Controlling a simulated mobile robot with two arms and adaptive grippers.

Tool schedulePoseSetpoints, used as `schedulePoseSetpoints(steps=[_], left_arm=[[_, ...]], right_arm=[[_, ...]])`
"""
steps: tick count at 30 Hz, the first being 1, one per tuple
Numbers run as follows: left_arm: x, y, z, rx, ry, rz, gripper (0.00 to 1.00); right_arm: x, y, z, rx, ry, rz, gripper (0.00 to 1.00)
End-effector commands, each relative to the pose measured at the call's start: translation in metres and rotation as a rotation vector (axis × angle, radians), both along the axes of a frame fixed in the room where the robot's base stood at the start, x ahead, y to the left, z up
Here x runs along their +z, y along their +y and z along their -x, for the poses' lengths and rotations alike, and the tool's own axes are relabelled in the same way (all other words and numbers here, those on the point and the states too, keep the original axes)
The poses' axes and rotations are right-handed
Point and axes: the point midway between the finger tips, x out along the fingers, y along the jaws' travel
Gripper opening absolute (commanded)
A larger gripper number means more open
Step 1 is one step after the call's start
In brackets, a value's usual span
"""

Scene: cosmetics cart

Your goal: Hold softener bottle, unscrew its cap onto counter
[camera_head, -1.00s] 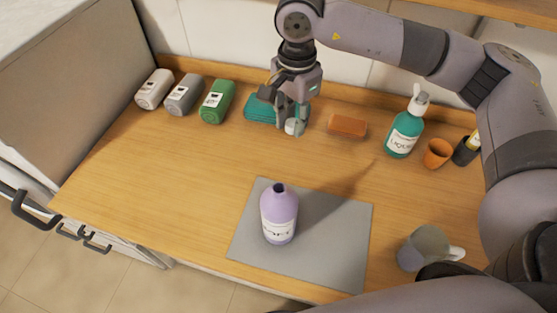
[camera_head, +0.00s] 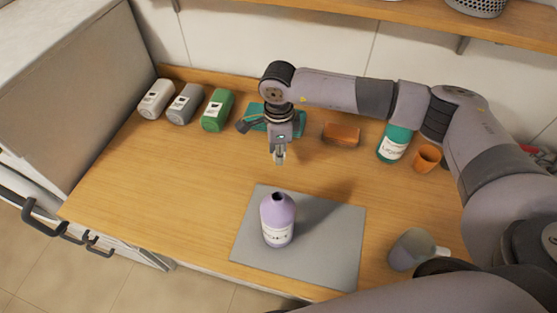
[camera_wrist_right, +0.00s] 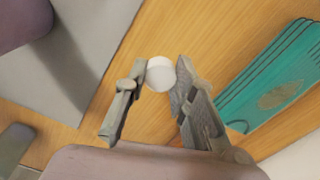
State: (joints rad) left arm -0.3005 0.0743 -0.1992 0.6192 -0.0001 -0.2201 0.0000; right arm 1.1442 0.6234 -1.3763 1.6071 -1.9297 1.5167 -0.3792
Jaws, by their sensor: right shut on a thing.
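The purple softener bottle (camera_head: 278,220) stands upright, with its neck open and uncapped, on the grey mat (camera_head: 340,265). Its side also shows at the upper left of the right wrist view (camera_wrist_right: 20,22). My right gripper (camera_head: 279,158) is behind the bottle, between it and the back row of items. In the right wrist view, its fingers (camera_wrist_right: 158,85) are closed on the white cap (camera_wrist_right: 158,74). The cap is hard to make out in the head view. My left gripper is not in view.
White, grey and green bottles (camera_head: 217,110) are at the back left. The counter's left is clear.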

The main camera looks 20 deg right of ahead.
Motion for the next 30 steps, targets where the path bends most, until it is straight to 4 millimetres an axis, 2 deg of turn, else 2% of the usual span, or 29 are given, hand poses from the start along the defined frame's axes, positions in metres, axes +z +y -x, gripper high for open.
schedulePoseSetpoints(steps=[1,8,15,28,29,30], left_arm=[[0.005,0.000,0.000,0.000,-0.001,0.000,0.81],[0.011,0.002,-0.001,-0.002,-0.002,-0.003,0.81],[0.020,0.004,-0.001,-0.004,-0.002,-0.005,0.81],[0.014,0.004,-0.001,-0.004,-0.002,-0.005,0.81],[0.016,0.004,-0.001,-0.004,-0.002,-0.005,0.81],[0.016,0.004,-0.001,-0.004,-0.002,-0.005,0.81]], right_arm=[[-0.006,0.000,0.001,0.001,0.002,0.000,0.00],[-0.029,0.000,0.001,0.001,0.002,0.001,0.00],[-0.061,0.000,0.000,0.001,0.001,0.001,0.00],[-0.070,0.000,0.000,0.002,-0.001,-0.001,0.00],[-0.068,0.000,0.000,0.002,-0.001,-0.001,0.26],[-0.068,0.000,0.000,0.002,-0.001,-0.001,0.29]])
